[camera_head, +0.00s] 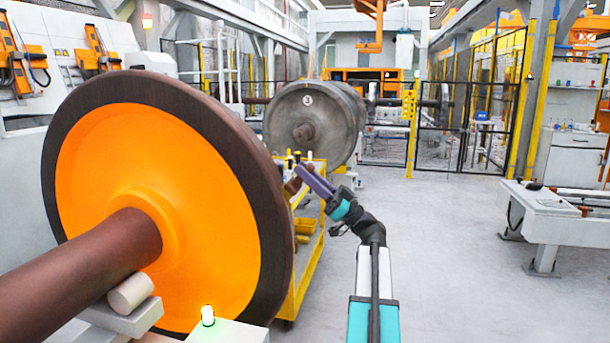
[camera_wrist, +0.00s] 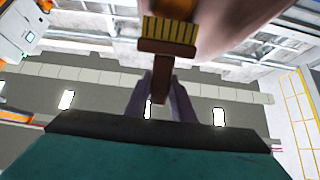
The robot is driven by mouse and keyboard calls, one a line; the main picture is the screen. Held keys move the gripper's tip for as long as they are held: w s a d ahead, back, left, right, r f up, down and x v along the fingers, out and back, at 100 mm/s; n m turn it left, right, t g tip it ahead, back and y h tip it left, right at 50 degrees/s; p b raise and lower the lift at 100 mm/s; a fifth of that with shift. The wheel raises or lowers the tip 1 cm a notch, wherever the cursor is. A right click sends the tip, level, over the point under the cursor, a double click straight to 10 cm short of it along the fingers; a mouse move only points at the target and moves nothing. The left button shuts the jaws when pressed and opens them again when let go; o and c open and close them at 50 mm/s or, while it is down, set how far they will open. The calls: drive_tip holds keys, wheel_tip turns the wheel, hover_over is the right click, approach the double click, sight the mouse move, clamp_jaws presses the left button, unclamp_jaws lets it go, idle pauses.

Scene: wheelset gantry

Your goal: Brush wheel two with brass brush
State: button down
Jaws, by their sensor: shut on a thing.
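A large wheel (camera_head: 190,205) with an orange face and a dark brown rim fills the left of the head view; I see no number on it. My gripper (camera_head: 308,178), with purple fingers, is at the right edge of this wheel's rim. In the wrist view my gripper (camera_wrist: 160,100) is shut on the brown handle of the brass brush (camera_wrist: 168,32), whose yellow bristles point up. A blurred brownish surface (camera_wrist: 235,18), apparently the wheel's tread, lies behind the bristles. I cannot tell whether they touch. The brush (camera_head: 291,187) shows small in the head view.
A grey wheel (camera_head: 318,112) with a small round number label stands behind. A yellow trolley (camera_head: 305,260) with bottles and a yellow bin stands just behind the orange wheel. A white bench (camera_head: 560,215) is at the right. The grey floor (camera_head: 450,270) between is clear.

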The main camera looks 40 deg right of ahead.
drive_tip(key=shift+f+b, duration=0.3)
drive_tip(key=shift+f, duration=0.25)
drive_tip(key=shift+s+d+f+b, duration=0.1)
drive_tip(key=shift+s+f+b, duration=0.1)
drive_tip(key=shift+f+b, duration=0.45)
drive_tip(key=shift+s+d+f+b, duration=0.15)
drive_tip(key=shift+f+b, duration=0.4)
drive_tip(key=shift+b, duration=0.2)
drive_tip(key=shift+s+d+f+b, duration=0.1)
drive_tip(key=shift+s+f+b, duration=0.1)
drive_tip(key=shift+f+b, duration=0.45)
drive_tip(key=shift+r, duration=0.1)
drive_tip(key=shift+a+b, duration=0.15)
drive_tip(key=shift+b, duration=0.4)
drive_tip(key=shift+w+a+r, duration=0.15)
drive_tip(key=shift+w+r, duration=0.05)
drive_tip(key=shift+r, duration=0.75)
drive_tip(key=shift+w+a+r, duration=0.1)
drive_tip(key=shift+w+r, duration=0.1)
drive_tip(key=shift+r, duration=0.75)
